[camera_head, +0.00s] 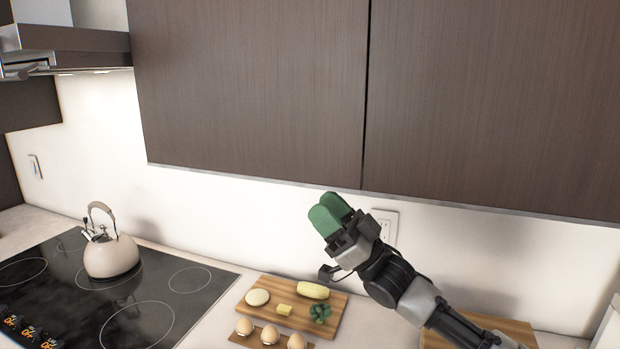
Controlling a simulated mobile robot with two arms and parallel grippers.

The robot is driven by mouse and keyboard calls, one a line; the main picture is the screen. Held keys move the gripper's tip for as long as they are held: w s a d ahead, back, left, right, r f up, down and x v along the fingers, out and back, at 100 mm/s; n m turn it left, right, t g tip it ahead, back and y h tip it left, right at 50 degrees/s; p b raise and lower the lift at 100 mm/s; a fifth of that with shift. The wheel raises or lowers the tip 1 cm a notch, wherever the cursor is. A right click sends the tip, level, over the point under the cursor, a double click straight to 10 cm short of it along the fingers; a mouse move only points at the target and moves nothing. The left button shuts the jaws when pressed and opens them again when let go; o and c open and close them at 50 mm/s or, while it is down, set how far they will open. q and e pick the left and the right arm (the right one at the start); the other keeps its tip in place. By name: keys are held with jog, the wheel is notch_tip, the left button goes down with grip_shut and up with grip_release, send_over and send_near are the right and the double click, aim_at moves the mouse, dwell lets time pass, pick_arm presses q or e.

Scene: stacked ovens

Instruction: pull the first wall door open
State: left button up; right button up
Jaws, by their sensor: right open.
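Two dark brown wall doors hang side by side above the counter: a left wall door (250,85) and a right wall door (490,100). Both look shut, with a narrow dark gap between them. I cannot tell from this view which is the first, and no handles show. My right gripper (331,215) is open and empty, its green fingertips pointing up and left. In the picture it is just below the lower edge of the left door, near the gap; I see no contact. My left gripper is not in view.
A cooktop (180,280) with a beige kettle (111,252) is at the lower left, under a range hood (70,45). A cutting board (270,317) with vegetables lies on the counter, with eggs in front. A wall outlet (386,225) is behind my right gripper.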

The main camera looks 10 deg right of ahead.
aim_at(306, 185)
jog(key=p+x, duration=0.1)
jog(key=x, duration=0.2)
jog(key=shift+w+d, duration=0.1)
jog(key=shift+w, duration=0.15)
jog(key=shift+w+a+r, duration=0.2)
jog(key=shift+w, duration=0.05)
jog(key=shift+a+r, duration=0.2)
jog(key=shift+a, duration=0.05)
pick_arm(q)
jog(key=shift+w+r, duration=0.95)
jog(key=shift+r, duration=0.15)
pick_arm(e)
jog(key=shift+c, duration=0.3)
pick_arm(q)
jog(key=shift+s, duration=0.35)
pick_arm(e)
grip_shut()
